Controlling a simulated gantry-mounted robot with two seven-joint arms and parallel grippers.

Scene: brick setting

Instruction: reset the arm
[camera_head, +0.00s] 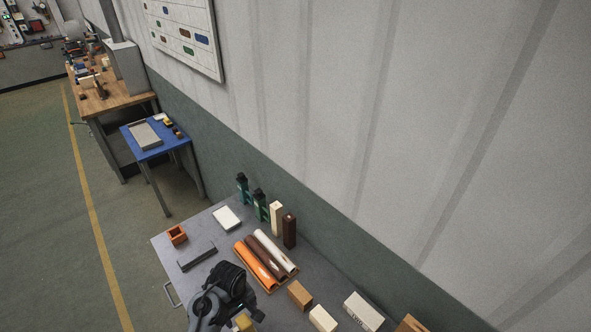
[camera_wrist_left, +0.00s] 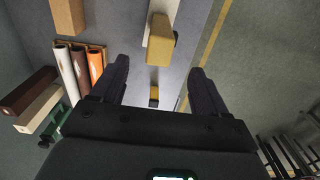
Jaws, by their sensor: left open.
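My left arm reaches in over the grey table at the bottom of the head view. Its dark gripper (camera_head: 238,312) is near the bottom edge there, with the fingertips hard to make out. In the left wrist view my left gripper (camera_wrist_left: 159,72) has its two dark fingers spread wide apart, with nothing held between them. A yellow block (camera_wrist_left: 160,42) lies beyond the fingertips and looks apart from them. Part of a yellow block (camera_head: 243,322) also shows beside the gripper in the head view. My right gripper is in neither view.
A rack of orange, brown and white tubes (camera_head: 265,258), an orange open box (camera_head: 177,235), a dark bar (camera_head: 197,256) and a white tray (camera_head: 227,218) are on the table. Upright blocks (camera_head: 289,230) stand by the wall. Several loose blocks (camera_head: 300,294) lie to the right.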

